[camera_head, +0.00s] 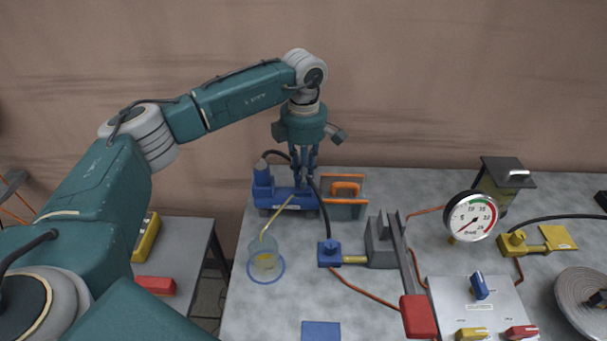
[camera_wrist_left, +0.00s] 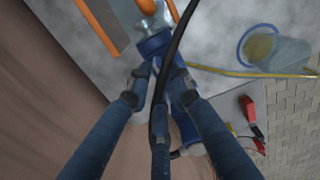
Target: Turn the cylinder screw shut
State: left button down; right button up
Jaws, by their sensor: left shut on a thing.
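A blue cylinder body (camera_head: 280,199) sits near the back left of the bench, with a taller block at its left end. My left gripper (camera_head: 303,182) reaches down onto its right part with the fingers closed together. In the left wrist view the fingers (camera_wrist_left: 158,85) close around a small part on the blue body (camera_wrist_left: 156,46), most likely the cylinder screw, which the fingers hide. A yellowish hose (camera_head: 278,217) runs from the body into a clear glass (camera_head: 264,260) with yellow fluid on a blue-rimmed coaster. My right gripper is not in view.
An orange-handled grey box (camera_head: 344,207) stands close to the right of the gripper. A black hose passes by the fingers. A blue connector (camera_head: 329,253), a grey clamp (camera_head: 381,247) with a red-ended lever (camera_head: 418,316) and a pressure gauge (camera_head: 470,217) stand further right.

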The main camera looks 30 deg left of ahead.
pick_arm(q)
jog(key=shift+w+r+m, duration=0.1)
jog(key=shift+r+m, duration=0.05)
jog(key=shift+m, duration=0.25)
jog(key=c, duration=1.5)
grip_release()
jog(key=shift+c, duration=0.2)
notch_tip(320, 180, up, 12)
